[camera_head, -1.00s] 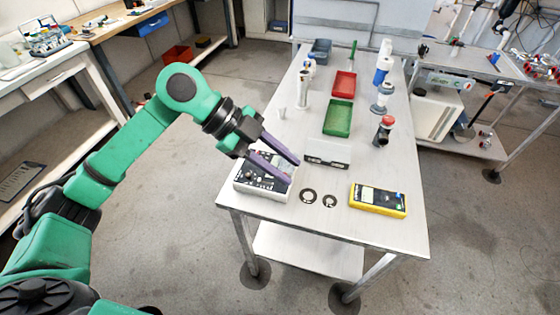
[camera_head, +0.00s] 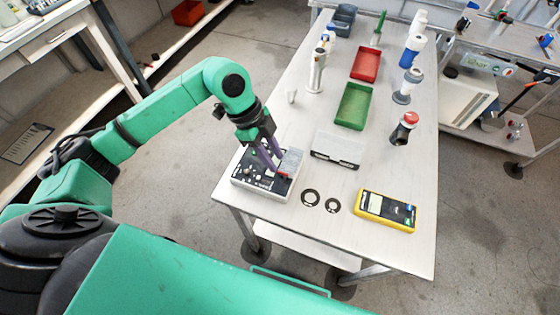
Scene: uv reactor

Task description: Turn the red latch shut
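The reactor box (camera_head: 245,183), white with a black control panel, sits at the near left corner of the table. A grey lid or window part (camera_head: 291,160) stands on its right side. A small red piece, seemingly the red latch (camera_head: 284,175), shows at the front of that part, mostly hidden by the fingertips. My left gripper (camera_head: 277,169) points down over the box with its purple fingertips right at the red piece. A narrow gap shows between the fingers; whether they touch the latch I cannot tell. My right gripper is not in view.
To the right are two black rings (camera_head: 311,198), a yellow meter (camera_head: 386,209) and a white block (camera_head: 338,149). Green (camera_head: 353,106) and red (camera_head: 366,65) trays lie farther back. A red-capped bottle (camera_head: 404,128) stands at right. Bare tabletop lies between them.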

